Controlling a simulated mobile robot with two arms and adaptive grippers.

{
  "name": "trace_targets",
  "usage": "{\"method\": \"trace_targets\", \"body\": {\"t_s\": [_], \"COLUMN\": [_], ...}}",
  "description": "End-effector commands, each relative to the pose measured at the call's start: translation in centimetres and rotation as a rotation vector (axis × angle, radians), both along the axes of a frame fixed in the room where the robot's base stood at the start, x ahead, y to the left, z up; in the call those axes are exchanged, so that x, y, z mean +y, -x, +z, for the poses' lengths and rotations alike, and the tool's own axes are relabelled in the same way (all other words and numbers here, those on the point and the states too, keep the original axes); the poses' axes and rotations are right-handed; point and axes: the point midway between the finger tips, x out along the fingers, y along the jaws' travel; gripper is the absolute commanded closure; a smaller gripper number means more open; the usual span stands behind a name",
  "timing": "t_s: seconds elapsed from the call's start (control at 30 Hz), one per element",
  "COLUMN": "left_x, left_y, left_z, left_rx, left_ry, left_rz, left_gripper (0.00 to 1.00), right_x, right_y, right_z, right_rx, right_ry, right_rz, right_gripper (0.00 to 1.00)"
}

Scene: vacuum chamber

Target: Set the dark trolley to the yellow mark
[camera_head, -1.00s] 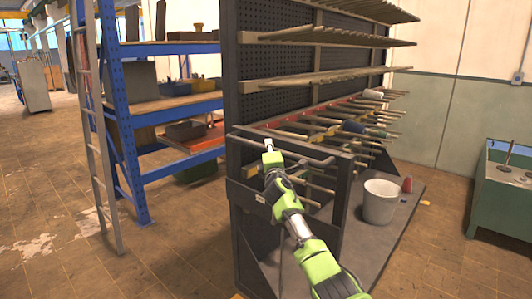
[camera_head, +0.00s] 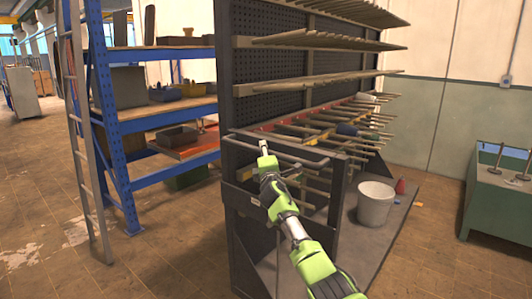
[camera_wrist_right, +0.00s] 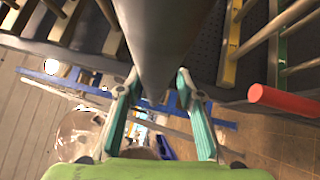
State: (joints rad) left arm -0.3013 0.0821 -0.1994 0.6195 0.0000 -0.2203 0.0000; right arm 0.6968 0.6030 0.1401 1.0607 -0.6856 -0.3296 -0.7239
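The dark trolley (camera_head: 243,185) stands in the middle of the head view, a tall perforated rack with rows of pegs and a low base plate. A dark handle bar (camera_head: 300,160) sticks out from its near end. My right gripper (camera_head: 263,147) is at the left part of this handle. I cannot make out a clear yellow mark on the floor. My left gripper is not in view.
A blue shelf unit (camera_head: 120,160) with a ladder (camera_head: 82,150) stands left of the trolley. A white bucket (camera_head: 375,205) and a red cone (camera_head: 400,186) are on the trolley's base. A green bench (camera_head: 490,205) stands at the right. Floor at the left is open.

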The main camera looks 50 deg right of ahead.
Motion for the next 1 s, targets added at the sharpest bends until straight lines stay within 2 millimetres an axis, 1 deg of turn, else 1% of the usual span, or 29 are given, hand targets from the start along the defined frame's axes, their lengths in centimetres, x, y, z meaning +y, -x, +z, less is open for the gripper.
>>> {"method": "trace_targets", "body": {"t_s": [0.23, 0.37, 0.57, 1.0], "left_x": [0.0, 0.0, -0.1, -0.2], "left_y": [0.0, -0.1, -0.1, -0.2], "left_z": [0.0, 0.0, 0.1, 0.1], "left_rx": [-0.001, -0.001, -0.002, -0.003], "left_ry": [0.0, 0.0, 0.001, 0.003], "left_rz": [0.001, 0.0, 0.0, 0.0], "left_gripper": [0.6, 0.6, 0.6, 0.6], "right_x": [-0.1, 0.2, 1.8, 6.3], "right_y": [0.2, 0.7, 2.5, 7.5], "right_z": [0.4, 0.3, -0.1, -1.2], "right_rx": [-0.005, -0.005, -0.002, -0.001], "right_ry": [0.002, 0.005, 0.006, 0.001], "right_rz": [-0.002, -0.003, -0.002, 0.0], "right_gripper": [0.66, 0.66, 0.66, 0.66]}}
